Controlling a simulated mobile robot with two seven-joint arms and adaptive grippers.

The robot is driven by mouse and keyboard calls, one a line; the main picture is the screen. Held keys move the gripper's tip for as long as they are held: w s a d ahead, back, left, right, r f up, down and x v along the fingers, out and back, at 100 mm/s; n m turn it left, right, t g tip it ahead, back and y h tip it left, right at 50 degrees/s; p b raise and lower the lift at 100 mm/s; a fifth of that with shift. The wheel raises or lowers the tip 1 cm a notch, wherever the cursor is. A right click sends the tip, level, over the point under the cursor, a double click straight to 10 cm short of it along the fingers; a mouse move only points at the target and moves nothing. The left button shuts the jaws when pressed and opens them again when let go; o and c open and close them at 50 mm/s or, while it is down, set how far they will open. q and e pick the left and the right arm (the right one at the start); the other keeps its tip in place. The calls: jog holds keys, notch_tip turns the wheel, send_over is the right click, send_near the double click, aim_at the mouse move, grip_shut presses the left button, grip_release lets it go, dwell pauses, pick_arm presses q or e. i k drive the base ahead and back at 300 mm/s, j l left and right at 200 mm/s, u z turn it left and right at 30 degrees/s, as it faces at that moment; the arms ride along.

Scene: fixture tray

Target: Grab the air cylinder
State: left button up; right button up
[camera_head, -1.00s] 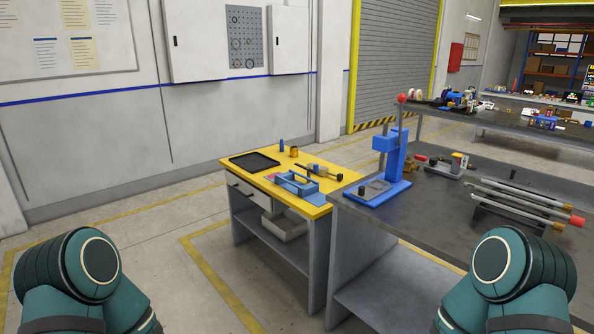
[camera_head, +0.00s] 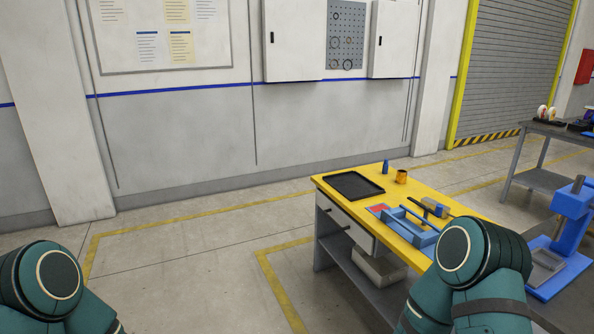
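I cannot tell for certain which thing is the air cylinder. A small cylinder-like part (camera_head: 434,207) with a grey-blue and yellow body and a dark end lies on the yellow-topped table (camera_head: 465,207), behind a blue fixture tray (camera_head: 410,238). It is small in view and partly hidden by the fixture and my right arm. My two teal arm links show at the lower left and lower right, but neither gripper is in view.
The table also holds a black tray (camera_head: 353,186), a blue bottle-shaped item (camera_head: 386,167) and an orange cup (camera_head: 401,177). Open floor lies left of the table.

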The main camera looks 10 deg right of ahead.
aim_at(426, 202)
jog(key=i+z, duration=0.1)
jog(key=i, duration=0.35)
jog(key=i+j+z, duration=0.1)
jog(key=i, duration=0.4)
jog(key=i+j+z, duration=0.1)
jog(key=i, duration=0.35)
jog(key=i+j+z, duration=0.1)
jog(key=i+z, duration=0.15)
jog(key=z, duration=0.25)
jog(key=i+j+z, duration=0.2)
jog(key=z, duration=0.25)
jog(key=i+j+z, duration=0.15)
jog(key=z, duration=0.35)
jog(key=i+j+z, duration=0.1)
jog(key=j+z, duration=0.65)
jog(key=z, duration=0.2)
jog(key=i+j, duration=0.05)
